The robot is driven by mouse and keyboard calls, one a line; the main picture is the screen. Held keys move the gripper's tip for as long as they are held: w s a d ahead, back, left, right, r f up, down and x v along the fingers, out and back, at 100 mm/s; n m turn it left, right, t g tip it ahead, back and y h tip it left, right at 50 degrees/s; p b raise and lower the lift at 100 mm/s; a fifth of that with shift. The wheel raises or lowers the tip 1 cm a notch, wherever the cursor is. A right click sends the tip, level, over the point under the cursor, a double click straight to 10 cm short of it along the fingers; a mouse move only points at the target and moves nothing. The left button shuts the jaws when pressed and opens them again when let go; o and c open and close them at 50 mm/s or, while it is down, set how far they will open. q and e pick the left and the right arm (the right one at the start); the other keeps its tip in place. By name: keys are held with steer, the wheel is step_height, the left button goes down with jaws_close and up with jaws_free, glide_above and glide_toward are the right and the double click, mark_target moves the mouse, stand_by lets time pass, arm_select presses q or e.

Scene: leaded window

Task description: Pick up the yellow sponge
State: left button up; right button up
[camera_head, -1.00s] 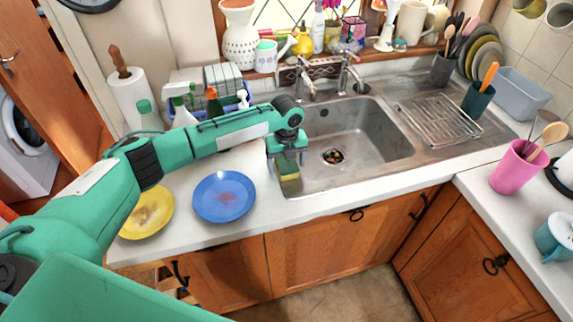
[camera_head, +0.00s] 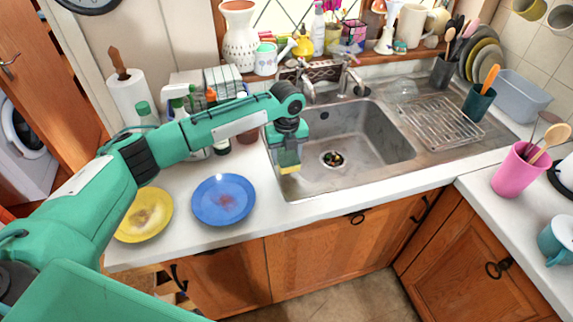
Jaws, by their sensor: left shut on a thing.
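The yellow sponge (camera_head: 289,169) shows as a small yellow strip at the lower end of my left gripper (camera_head: 288,162). My left gripper points down and is shut on the sponge, covering most of it. It holds the sponge over the left rim of the sink (camera_head: 360,140), near the front corner. My right gripper is not in view.
A blue plate (camera_head: 224,200) and a yellow plate (camera_head: 145,215), both stained, lie on the counter to the left. Bottles and a paper roll (camera_head: 128,98) stand behind my arm. A wire rack (camera_head: 440,121) and a pink cup (camera_head: 515,170) are right.

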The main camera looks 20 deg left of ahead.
mark_target(287, 154)
arm_select(q)
step_height(287, 154, up, 16)
steer(key=f+b, duration=0.1)
steer(key=b, duration=0.2)
steer(key=s+f+n, duration=0.4)
steer(key=s+n, duration=0.2)
steer(key=n, duration=0.3)
steer(key=s+a+f+n, duration=0.1)
steer(key=s+f+n, duration=0.3)
steer(key=s+n, duration=0.3)
steer(key=s+a+f+n, duration=0.1)
steer(key=s+f+n, duration=0.4)
steer(key=n, duration=0.6)
steer(key=shift+s, duration=0.65)
steer(key=shift+s+f+n, duration=0.2)
steer(key=shift+s+n, duration=0.25)
steer(key=shift+n, duration=0.1)
steer(key=shift+s+f+n, duration=0.15)
steer(key=shift+s+n, duration=0.3)
steer(key=shift+n, duration=0.1)
steer(key=shift+w+r, duration=0.1)
